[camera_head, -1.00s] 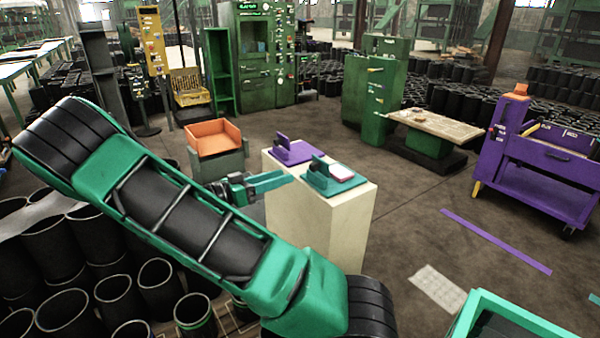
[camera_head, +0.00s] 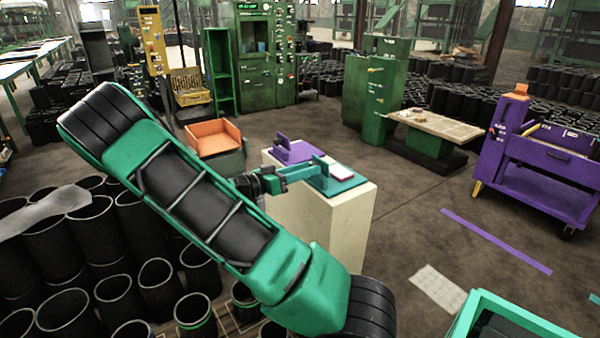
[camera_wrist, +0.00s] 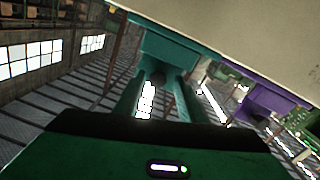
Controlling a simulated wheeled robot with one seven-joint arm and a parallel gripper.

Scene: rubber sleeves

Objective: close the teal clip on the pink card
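The teal clip (camera_head: 346,185) sits on the right part of the cream pedestal's top in the head view, its teal upright part standing at its left. The card is not distinguishable in the wrist view.
A purple clip (camera_head: 296,152) stands behind on the same cream pedestal (camera_head: 335,225) and also shows in the wrist view (camera_wrist: 258,98). An orange bin (camera_head: 213,137) is behind left. A purple cart (camera_head: 540,160) stands far right. Black tubes (camera_head: 60,245) crowd the lower left.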

